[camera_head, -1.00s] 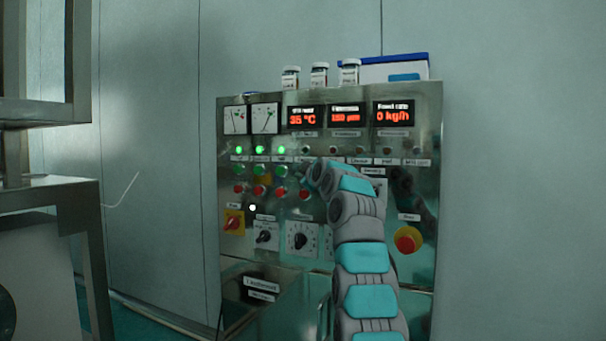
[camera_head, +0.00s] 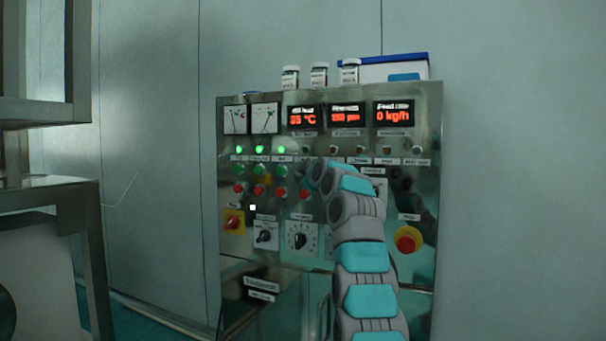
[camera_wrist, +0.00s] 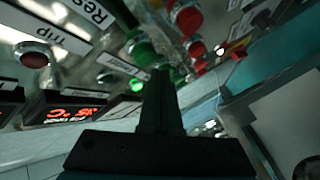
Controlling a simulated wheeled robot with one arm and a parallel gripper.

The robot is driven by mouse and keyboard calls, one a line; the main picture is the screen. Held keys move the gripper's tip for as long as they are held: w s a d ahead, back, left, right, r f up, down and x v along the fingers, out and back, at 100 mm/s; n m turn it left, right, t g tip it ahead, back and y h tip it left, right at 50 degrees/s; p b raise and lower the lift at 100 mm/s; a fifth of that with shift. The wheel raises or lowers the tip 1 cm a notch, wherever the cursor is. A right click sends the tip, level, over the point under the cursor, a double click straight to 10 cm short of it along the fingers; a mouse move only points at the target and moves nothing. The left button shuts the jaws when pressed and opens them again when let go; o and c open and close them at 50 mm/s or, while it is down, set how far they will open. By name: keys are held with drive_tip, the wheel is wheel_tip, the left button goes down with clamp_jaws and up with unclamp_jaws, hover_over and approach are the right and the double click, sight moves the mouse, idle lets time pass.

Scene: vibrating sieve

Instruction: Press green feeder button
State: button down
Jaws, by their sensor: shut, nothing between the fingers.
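My gripper (camera_wrist: 160,75) is shut and empty, its fingertips close to the control panel face. In the wrist view a large green button (camera_wrist: 142,46) lies just beyond and left of the fingertips; I cannot tell whether they touch. A second green button (camera_wrist: 177,75) shows further along the row. In the head view three green buttons, at left (camera_head: 239,170), middle (camera_head: 260,170) and right (camera_head: 281,171), stand on the steel panel (camera_head: 432,140). My arm hides the panel just right of them, and the gripper tip is not clear there. The feeder label is not readable.
Red buttons (camera_head: 282,194) sit below the green ones, and a red emergency stop (camera_head: 408,240) is at the lower right. Rotary knobs (camera_head: 299,240) are below. Bottles (camera_head: 319,76) and a box (camera_head: 385,69) stand on top. A metal frame (camera_head: 92,235) is at the left.

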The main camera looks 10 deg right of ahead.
drive_tip(key=shift+w+d+r+p, duration=0.1)
drive_tip(key=shift+w+p, duration=0.05)
drive_tip(key=shift+p, duration=0.15)
drive_tip(key=shift+w+d, duration=0.15)
drive_tip(key=shift+w, duration=0.05)
idle(0.3)
drive_tip(key=shift+w+d+p, duration=0.35)
drive_tip(key=shift+w+p, duration=0.05)
drive_tip(key=shift+p, duration=0.5)
idle(0.9)
drive_tip(key=shift+a, duration=0.1)
drive_tip(key=shift+s+a+b, duration=0.45)
drive_tip(key=shift+s+b, duration=0.3)
drive_tip(key=shift+b, duration=0.35)
